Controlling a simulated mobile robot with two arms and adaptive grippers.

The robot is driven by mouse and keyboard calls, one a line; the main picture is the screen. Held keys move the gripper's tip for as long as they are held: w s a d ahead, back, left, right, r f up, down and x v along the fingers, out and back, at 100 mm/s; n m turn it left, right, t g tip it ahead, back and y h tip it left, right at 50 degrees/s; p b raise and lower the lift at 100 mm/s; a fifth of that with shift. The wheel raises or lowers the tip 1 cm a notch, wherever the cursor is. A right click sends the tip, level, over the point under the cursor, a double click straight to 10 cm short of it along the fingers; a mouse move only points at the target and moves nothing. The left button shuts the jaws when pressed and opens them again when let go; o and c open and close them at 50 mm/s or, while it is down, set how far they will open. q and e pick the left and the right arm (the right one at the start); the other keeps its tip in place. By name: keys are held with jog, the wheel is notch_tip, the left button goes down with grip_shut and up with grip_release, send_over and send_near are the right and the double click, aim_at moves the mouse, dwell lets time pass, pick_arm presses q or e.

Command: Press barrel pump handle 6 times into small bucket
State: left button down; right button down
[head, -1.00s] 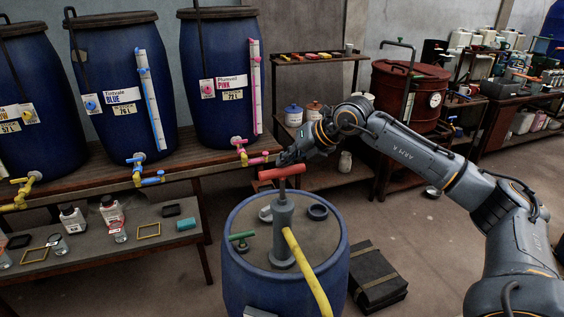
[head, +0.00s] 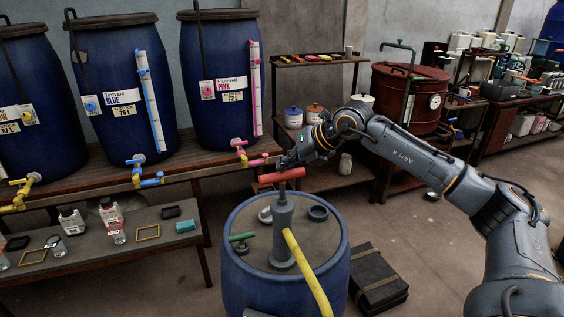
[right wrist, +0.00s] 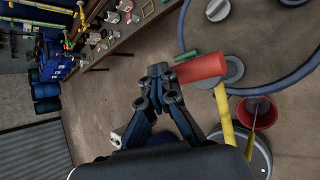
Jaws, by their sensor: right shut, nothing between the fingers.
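The barrel pump (head: 283,225) stands upright on the blue barrel (head: 285,285), with a red T-handle (head: 282,175) on top and a yellow spout (head: 306,272) curving down to the front. My right gripper (head: 287,161) is shut and empty, its fingertips at the handle's upper side. In the right wrist view the closed fingertips (right wrist: 158,71) overlap the left end of the red handle (right wrist: 200,68); whether they touch cannot be told. A small red bucket (right wrist: 265,103) shows near the yellow spout in that view; the head view does not show it. My left gripper is out of view.
A green-handled bung (head: 241,237) and round caps (head: 318,212) are on the barrel top. A black case (head: 377,278) lies on the floor to its right. Blue vats with taps stand on a bench (head: 110,188) at left. A shelf (head: 330,180) and red drum (head: 408,95) stand behind.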

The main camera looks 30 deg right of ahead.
aim_at(285, 173)
jog(key=shift+s+f+b, duration=0.1)
jog(key=shift+f+b, duration=1.85)
jog(key=shift+f, duration=0.6)
dwell(1.3)
jog(key=shift+r, duration=0.1)
jog(key=shift+w+r+p, duration=0.2)
jog(key=shift+r+p, duration=2.4)
jog(key=shift+r, duration=1.05)
notch_tip(285, 173, up, 6)
jog(key=p, duration=0.4)
